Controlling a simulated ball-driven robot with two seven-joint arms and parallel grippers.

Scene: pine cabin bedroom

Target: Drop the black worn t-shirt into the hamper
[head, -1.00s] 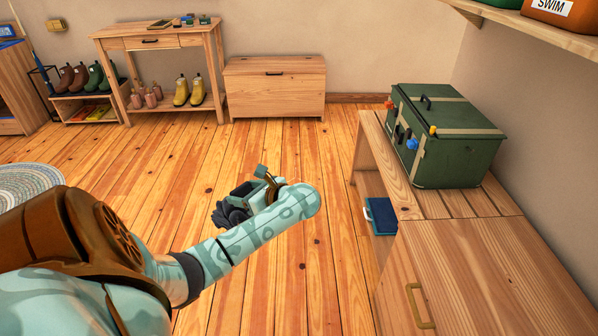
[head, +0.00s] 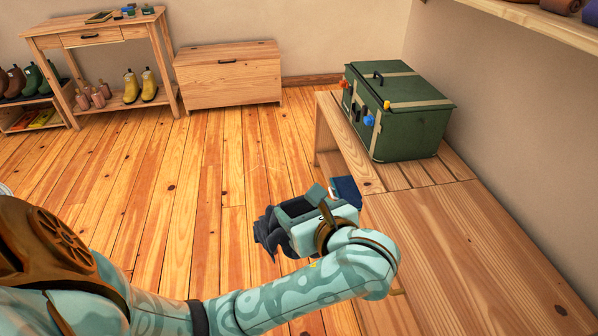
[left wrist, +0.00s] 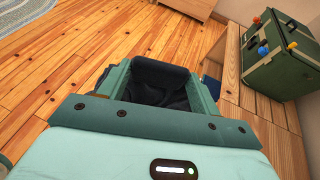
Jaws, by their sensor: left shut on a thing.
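My left gripper (head: 283,217) is shut on a dark, crumpled cloth, the black t-shirt (head: 267,235), which bunches out at the jaws. It is held above the floor, left of the wooden bench. In the left wrist view the black t-shirt (left wrist: 158,92) fills the space between the jaws of my left gripper (left wrist: 160,84). Much of the cloth is hidden by the gripper. I cannot make out anything that is clearly a hamper. My right gripper is not in view.
A green lidded box (head: 397,112) stands on the wooden bench (head: 470,215) at right. A dark blue object (head: 346,191) shows just behind my gripper. A wooden chest (head: 227,77) and a shoe table (head: 97,42) stand along the back wall. The plank floor between is clear.

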